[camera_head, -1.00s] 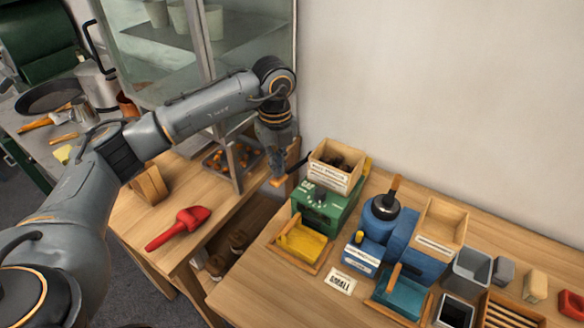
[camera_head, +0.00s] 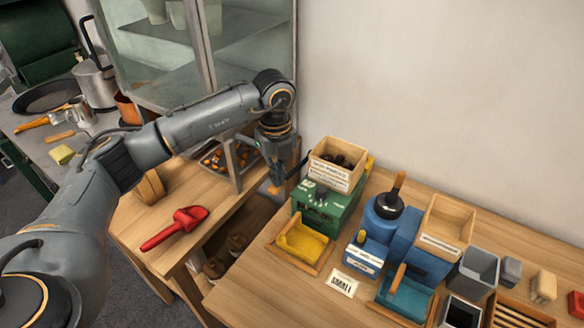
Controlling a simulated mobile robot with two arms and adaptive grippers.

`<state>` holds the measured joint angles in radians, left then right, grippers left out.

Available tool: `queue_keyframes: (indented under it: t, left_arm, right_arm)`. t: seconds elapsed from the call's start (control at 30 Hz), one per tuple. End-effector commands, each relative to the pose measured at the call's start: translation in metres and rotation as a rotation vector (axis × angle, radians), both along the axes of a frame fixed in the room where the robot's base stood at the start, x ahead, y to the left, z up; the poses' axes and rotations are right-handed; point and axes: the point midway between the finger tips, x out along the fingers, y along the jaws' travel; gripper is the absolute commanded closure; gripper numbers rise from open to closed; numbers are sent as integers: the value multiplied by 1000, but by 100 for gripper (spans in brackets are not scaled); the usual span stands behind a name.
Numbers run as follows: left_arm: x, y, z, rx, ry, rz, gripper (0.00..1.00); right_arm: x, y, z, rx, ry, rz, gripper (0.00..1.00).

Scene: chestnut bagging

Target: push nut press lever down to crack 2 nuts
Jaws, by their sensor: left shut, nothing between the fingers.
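The green nut press (camera_head: 325,207) stands on the right-hand wooden table, with a wooden hopper (camera_head: 337,162) of dark nuts on top and a yellow tray (camera_head: 305,244) in front. A dark lever (camera_head: 300,166) sticks out from its left side towards my left gripper. My left gripper (camera_head: 276,189) points down just left of the press, close to the lever's end. Its fingers are shut and empty. I cannot tell whether it touches the lever. No cracked nuts can be made out in the yellow tray. My right gripper is out of view.
A blue machine (camera_head: 372,238) with a wooden-handled top and a blue-green tray (camera_head: 405,298) stands right of the press. A label card (camera_head: 343,283) lies in front. A red scoop (camera_head: 175,228) lies on the left table. A gap separates the tables.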

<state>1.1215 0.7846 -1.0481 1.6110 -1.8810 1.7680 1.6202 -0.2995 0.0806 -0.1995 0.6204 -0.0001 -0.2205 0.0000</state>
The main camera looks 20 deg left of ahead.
Motion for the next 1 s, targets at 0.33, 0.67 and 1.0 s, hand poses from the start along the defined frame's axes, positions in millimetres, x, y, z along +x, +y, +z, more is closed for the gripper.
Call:
queue_keyframes:
  t: [0.33,0.67,1.0]
  left_arm:
    - [-1,1,-6,1,1,1,100]
    - [-4,1,-22,1,1,0,100]
    - [-4,1,-27,1,2,1,100]
  right_arm:
    - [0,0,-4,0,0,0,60]
    - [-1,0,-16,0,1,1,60]
    - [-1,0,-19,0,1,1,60]
